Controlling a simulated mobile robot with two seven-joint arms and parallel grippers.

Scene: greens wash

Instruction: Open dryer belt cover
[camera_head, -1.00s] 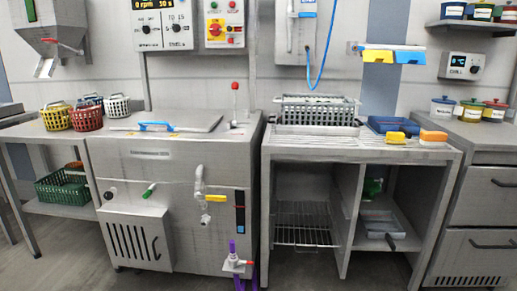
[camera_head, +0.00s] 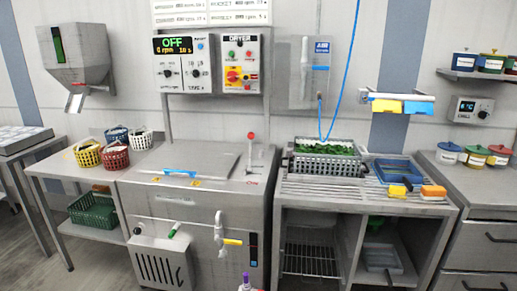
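The dryer is a steel cabinet (camera_head: 185,213) left of centre. A grey slotted cover (camera_head: 160,262), which looks like the belt cover, is on its lower left front. The flat top lid (camera_head: 205,163) with a blue handle (camera_head: 180,173) lies closed. The dryer panel (camera_head: 240,62) has a red and yellow switch, and the display (camera_head: 175,45) beside it reads OFF. Neither of my grippers is in view.
Small baskets (camera_head: 115,155) stand on the left table. A grey crate of greens (camera_head: 327,163) stands on the right counter.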

